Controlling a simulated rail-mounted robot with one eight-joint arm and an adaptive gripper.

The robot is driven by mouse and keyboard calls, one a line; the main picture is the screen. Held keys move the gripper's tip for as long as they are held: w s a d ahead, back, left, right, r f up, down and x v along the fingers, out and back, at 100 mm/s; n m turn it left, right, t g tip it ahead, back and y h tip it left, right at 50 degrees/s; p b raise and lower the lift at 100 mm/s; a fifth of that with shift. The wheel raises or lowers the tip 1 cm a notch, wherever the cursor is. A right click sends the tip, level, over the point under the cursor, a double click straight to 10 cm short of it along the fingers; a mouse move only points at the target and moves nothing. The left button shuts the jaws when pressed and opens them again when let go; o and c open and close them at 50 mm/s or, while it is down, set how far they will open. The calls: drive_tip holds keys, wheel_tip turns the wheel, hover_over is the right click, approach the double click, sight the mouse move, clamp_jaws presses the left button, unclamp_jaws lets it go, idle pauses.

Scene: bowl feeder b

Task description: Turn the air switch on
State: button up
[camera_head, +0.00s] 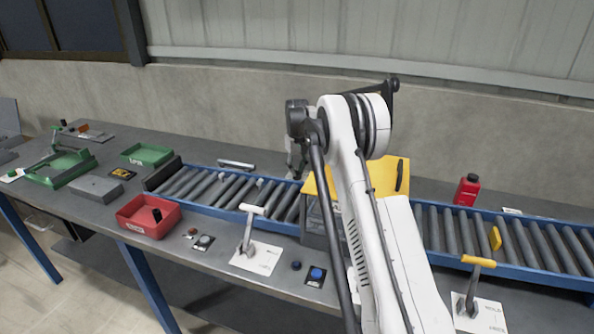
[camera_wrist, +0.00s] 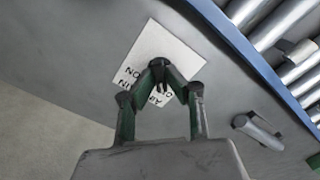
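The lettering is turned and partly covered; the letters "ON" can be made out, but "air" cannot be read clearly. My gripper (camera_wrist: 161,68) is over the plate's lower middle, its green-grey fingers drawn in so that the tips meet or nearly meet. A small dark part (camera_wrist: 161,86) shows just under the tips; I cannot tell whether it is a switch lever or part of the fingers.
A roller conveyor with a blue rail (camera_wrist: 252,66) runs beside the plate. A grey cylindrical part (camera_wrist: 257,131) lies nearby on the bench. In the head view, a red bin (camera_head: 135,222), a lever on a white plate (camera_head: 268,260) and a red bottle (camera_head: 467,190) stand on the bench.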

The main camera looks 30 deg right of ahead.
clamp_jaws()
drive_tip(key=shift+m, duration=0.3)
drive_tip(key=m+b, duration=0.1)
drive_tip(key=m, duration=0.1)
drive_tip(key=shift+m+b, duration=0.35)
drive_tip(key=shift+m, duration=0.05)
drive_tip(key=m+b, duration=0.1)
drive_tip(key=m, duration=0.4)
drive_tip(key=shift+b, duration=0.3)
drive_tip(key=m+b, duration=0.1)
drive_tip(key=m, duration=0.4)
drive_tip(key=shift+m, duration=2.2)
